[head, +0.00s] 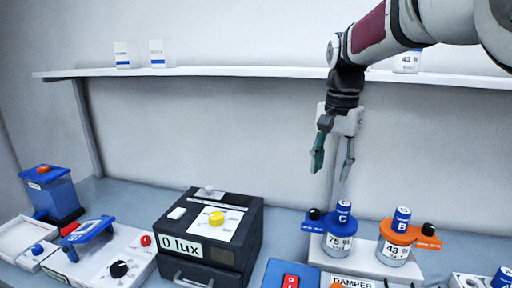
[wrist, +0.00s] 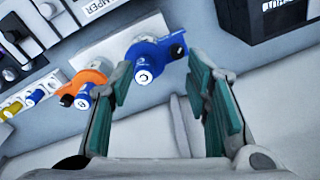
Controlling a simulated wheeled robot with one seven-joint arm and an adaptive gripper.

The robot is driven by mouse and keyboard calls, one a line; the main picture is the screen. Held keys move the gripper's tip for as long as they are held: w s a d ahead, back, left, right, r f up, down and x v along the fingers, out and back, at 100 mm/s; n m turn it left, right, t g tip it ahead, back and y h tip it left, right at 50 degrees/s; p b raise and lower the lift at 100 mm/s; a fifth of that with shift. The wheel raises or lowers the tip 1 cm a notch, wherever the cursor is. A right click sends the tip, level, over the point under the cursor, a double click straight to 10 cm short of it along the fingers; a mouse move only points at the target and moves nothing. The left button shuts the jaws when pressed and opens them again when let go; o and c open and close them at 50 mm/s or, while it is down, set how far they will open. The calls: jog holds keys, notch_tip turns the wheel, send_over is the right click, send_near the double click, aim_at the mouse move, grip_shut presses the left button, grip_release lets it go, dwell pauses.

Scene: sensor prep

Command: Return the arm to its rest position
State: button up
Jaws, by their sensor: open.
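My gripper (head: 331,165) hangs from my arm in front of the back wall in the head view, fingers pointing down. It is open and empty, above a canister labelled C (head: 340,238) held in a blue collar. In the wrist view the two green-padded fingers of my gripper (wrist: 165,90) stand wide apart. The blue-collared canister (wrist: 147,62) shows between and beyond them, apart from the pads.
An orange-collared canister labelled B (head: 396,240) stands to the right. A black box reading 0 lux (head: 233,255) sits left of centre. A white shelf (head: 250,72) runs along the wall behind the arm. A blue-topped device (head: 50,190) stands at far left.

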jog(key=s+r+n+t, duration=0.2)
jog(key=s+n, duration=0.2)
jog(key=s, duration=1.1)
jog(key=s+f+n+t, duration=0.2)
jog(key=s+f+n, duration=0.2)
jog(key=s, duration=0.8)
jog(key=shift+f, duration=0.85)
